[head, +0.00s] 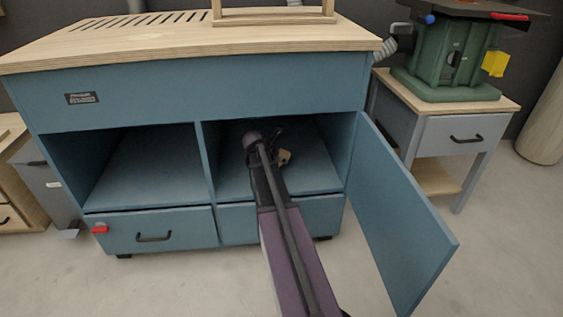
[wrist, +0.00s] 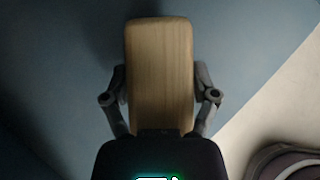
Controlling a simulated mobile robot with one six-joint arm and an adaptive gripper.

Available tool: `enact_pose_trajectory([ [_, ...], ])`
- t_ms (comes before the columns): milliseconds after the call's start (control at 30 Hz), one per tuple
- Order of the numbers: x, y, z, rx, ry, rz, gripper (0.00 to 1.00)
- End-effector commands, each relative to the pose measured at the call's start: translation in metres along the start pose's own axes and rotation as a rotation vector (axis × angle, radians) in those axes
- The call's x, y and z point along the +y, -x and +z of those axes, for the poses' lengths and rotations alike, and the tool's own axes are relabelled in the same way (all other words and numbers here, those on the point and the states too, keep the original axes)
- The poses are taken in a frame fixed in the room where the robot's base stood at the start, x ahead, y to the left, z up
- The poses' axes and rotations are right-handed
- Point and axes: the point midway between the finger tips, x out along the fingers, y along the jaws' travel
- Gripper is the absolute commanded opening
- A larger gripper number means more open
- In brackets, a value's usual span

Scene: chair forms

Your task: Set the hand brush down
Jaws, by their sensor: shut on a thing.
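The hand brush shows in the wrist view as a pale wooden block (wrist: 160,75) between the two fingers of my gripper (wrist: 160,95), which is shut on it. Its bristles are not visible there. In the head view my arm reaches into the right compartment of the blue cabinet (head: 230,100). A small tan piece of the brush (head: 284,157) shows beside the dark gripper (head: 278,148), over the compartment floor (head: 310,178). I cannot tell whether the brush touches that floor.
The cabinet's door (head: 400,215) stands open at the right of the compartment. A divider (head: 207,160) bounds it on the left. The left compartment (head: 150,170) looks empty. A green machine (head: 450,60) stands on a side table (head: 465,130) to the right.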

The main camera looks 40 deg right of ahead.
Motion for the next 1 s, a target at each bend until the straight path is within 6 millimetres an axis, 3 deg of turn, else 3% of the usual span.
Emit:
enact_pose_trajectory([
  [100,0.011,-0.015,0.013,0.000,0.000,-0.001,0.19],
  [333,0.017,-0.024,0.022,0.000,0.001,0.000,0.19],
  [733,0.017,-0.025,0.019,0.000,0.001,0.001,0.19],
  [1000,0.017,-0.039,0.007,0.000,0.002,0.001,0.19],
])
